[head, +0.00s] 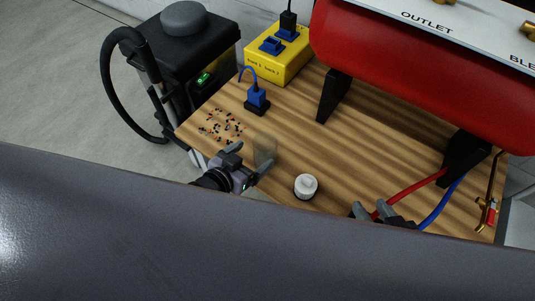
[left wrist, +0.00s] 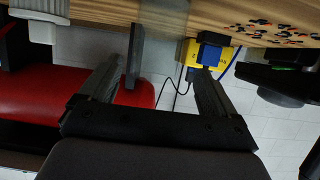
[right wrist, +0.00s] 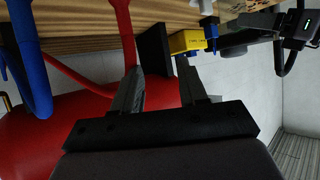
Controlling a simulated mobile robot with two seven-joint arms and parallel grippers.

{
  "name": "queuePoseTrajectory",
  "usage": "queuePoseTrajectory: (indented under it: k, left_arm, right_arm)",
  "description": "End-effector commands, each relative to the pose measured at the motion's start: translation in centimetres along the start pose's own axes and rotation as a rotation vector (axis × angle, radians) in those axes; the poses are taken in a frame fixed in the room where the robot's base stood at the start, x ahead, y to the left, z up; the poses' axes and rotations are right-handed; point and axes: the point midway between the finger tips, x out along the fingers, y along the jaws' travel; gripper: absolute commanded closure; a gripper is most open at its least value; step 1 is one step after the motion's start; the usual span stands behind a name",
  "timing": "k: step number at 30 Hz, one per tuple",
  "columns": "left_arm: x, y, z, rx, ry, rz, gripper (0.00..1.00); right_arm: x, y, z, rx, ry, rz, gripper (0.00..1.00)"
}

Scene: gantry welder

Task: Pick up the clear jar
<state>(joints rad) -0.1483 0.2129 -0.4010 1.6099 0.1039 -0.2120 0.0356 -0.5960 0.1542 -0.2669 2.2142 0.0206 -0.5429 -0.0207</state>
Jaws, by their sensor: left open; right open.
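The clear jar (head: 265,149) is a faint see-through shape upright on the wooden table, near its front edge. In the left wrist view it shows as a pale translucent patch (left wrist: 165,42) at the top, beyond the fingertips. My left gripper (head: 250,158) is open, just in front of the jar in the head view, with its fingers pointing at it. Its fingers (left wrist: 155,70) have nothing between them. My right gripper (head: 369,208) is open and empty (right wrist: 162,68) at the table's front edge, further right. A grey part of my body hides the lower head view.
A small white lidded container (head: 306,188) stands right of the clear jar. A yellow box (head: 278,55) and red tank (head: 400,70) stand further back. Red and blue hoses (head: 436,208) run near my right gripper.

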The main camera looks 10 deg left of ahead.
Motion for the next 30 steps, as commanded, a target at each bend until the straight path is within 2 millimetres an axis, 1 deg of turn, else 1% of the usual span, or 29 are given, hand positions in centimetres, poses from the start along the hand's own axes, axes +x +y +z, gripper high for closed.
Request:
queuePoseTrajectory:
  k: [1, 5, 6, 9, 12, 16, 22, 23, 24, 26, 27, 28, 30]
  left_arm:
    - [0.7, 0.1, 0.1, -0.001, 0.002, 0.000, 0.09]
    - [2.0, 0.2, 0.0, 0.000, 0.001, 0.000, 0.09]
    - [2.6, 0.3, -0.1, -0.001, 0.003, 0.000, 0.09]
    - [4.2, 0.5, -0.2, 0.000, 0.003, 0.000, 0.09]
    - [5.3, 0.5, -0.2, 0.000, 0.001, 0.000, 0.09]
    - [6.0, 0.5, -0.3, 0.001, 0.000, 0.000, 0.09]
    - [6.0, 0.5, -0.4, 0.000, 0.000, 0.001, 0.09]
    - [6.0, 0.5, -0.4, 0.000, 0.000, 0.000, 0.13]
    - [6.0, 0.5, -0.4, 0.000, 0.000, 0.000, 0.26]
    - [6.0, 0.5, -0.4, 0.000, -0.001, 0.000, 0.45]
    - [6.0, 0.5, -0.4, 0.000, 0.000, 0.000, 0.58]
    - [6.0, 0.5, -0.4, 0.000, -0.001, 0.000, 0.67]
    - [6.0, 0.5, -0.5, 0.000, 0.001, 0.000, 0.67]
  right_arm:
    - [0.1, -0.1, 0.0, -0.003, 0.006, -0.003, 0.57]
    - [0.3, -0.4, -0.1, -0.009, 0.019, -0.010, 0.57]
    - [0.4, -0.5, -0.2, -0.012, 0.025, -0.013, 0.57]
    - [1.0, -1.0, -0.1, 0.018, 0.037, -0.037, 0.57]
    - [1.3, -1.4, -0.2, 0.040, 0.044, -0.055, 0.57]
    - [1.4, -1.6, -0.3, 0.054, 0.049, -0.067, 0.57]
    - [1.4, -1.7, -0.4, 0.057, 0.049, -0.069, 0.57]
    - [1.4, -1.6, -0.4, 0.057, 0.049, -0.069, 0.57]
    - [1.4, -1.6, -0.4, 0.056, 0.049, -0.069, 0.57]
    - [1.4, -1.6, -0.5, 0.056, 0.049, -0.069, 0.57]
    - [1.4, -1.6, -0.5, 0.056, 0.049, -0.068, 0.57]
    - [1.4, -1.6, -0.5, 0.056, 0.049, -0.068, 0.57]
    - [1.4, -1.6, -0.5, 0.056, 0.049, -0.068, 0.57]
